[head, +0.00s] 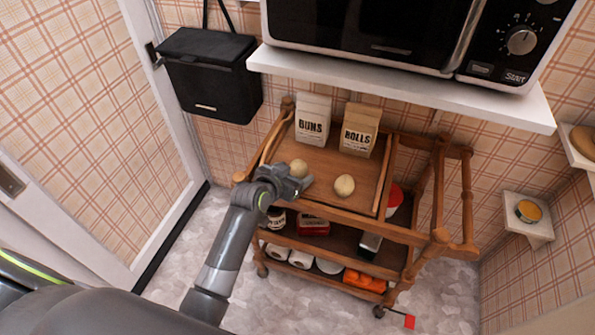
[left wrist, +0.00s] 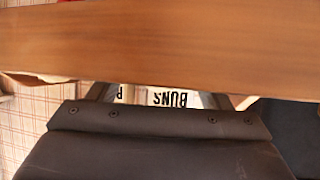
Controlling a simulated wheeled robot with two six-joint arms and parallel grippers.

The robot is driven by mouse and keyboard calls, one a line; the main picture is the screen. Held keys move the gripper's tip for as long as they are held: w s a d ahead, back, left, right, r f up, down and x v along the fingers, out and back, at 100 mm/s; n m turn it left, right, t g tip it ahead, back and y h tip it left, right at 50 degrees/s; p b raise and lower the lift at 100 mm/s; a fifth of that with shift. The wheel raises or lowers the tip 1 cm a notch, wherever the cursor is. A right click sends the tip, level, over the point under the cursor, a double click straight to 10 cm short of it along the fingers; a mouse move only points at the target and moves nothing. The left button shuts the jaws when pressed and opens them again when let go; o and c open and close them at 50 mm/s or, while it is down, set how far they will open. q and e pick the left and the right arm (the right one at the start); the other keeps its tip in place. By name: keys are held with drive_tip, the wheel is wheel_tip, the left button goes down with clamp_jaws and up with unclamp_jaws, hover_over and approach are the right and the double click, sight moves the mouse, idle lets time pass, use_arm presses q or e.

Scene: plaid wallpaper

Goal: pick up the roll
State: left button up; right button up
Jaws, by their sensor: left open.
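Two small round pale breads sit on the top board of a wooden trolley (head: 310,197) in the head view. One (head: 299,168) is just behind my left gripper (head: 303,184), the other (head: 344,185) a little to its right. Paper bags labelled BUNS (head: 313,118) and ROLLS (head: 360,130) stand behind them; I cannot tell which bread is the roll. My left gripper is open and empty at the trolley's front left. My right gripper is out of view.
A white shelf (head: 400,92) with a microwave (head: 365,30) overhangs the trolley's back. Lower shelves hold jars, boxes, white rolls (head: 300,259) and orange items (head: 365,281). A black box (head: 210,75) hangs at left.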

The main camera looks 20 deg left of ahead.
use_arm(q)
drive_tip(key=shift+w+f, duration=0.3)
drive_tip(key=shift+w, duration=0.25)
drive_tip(key=shift+c, duration=0.4)
drive_tip(key=c, duration=1)
